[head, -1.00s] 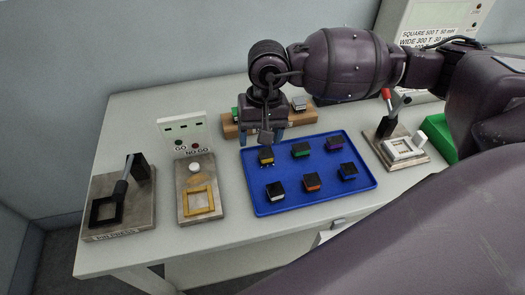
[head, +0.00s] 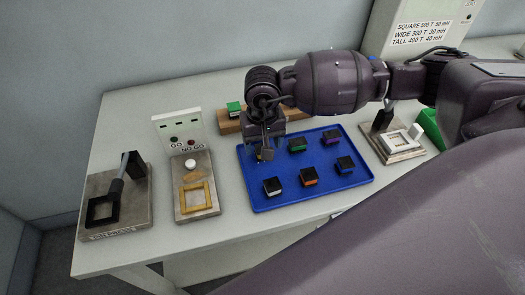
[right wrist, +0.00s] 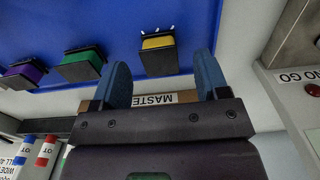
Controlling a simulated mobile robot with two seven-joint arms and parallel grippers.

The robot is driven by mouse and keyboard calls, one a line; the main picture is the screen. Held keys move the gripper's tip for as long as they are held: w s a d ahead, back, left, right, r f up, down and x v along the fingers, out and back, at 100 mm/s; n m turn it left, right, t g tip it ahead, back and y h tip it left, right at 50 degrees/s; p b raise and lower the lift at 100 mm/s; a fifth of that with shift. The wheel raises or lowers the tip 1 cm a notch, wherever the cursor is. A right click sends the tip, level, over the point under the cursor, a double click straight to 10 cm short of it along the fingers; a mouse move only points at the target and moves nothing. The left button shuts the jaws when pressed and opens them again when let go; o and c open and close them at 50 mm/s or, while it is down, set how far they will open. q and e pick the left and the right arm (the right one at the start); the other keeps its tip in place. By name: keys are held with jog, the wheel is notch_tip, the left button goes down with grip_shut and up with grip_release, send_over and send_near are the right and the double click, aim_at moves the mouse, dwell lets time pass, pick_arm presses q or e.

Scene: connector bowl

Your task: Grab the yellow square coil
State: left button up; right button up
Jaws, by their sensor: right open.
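The yellow square coil (right wrist: 158,42) is a small black block with a yellow band and light pins. It sits on the blue tray (head: 310,196), in the back-left spot. In the head view my right gripper (head: 264,150) hides most of it. In the right wrist view my right gripper (right wrist: 161,68) is open, its two blue fingers apart. The coil shows beyond the fingertips, roughly centred between them, with a gap on each side. The gripper holds nothing. My left gripper is in no view.
Other coils stand on the tray: green (head: 297,145), purple (head: 331,137), orange (head: 308,177), blue (head: 345,165) and white (head: 272,187). A wooden rack (head: 230,127) is behind the tray. A GO/NO GO gauge (head: 196,199) and a clamp fixture (head: 117,205) stand left, another fixture (head: 393,148) right.

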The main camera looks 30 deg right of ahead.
notch_tip(320, 180, down, 3)
jog(key=shift+r, duration=0.1)
jog(key=c, duration=1)
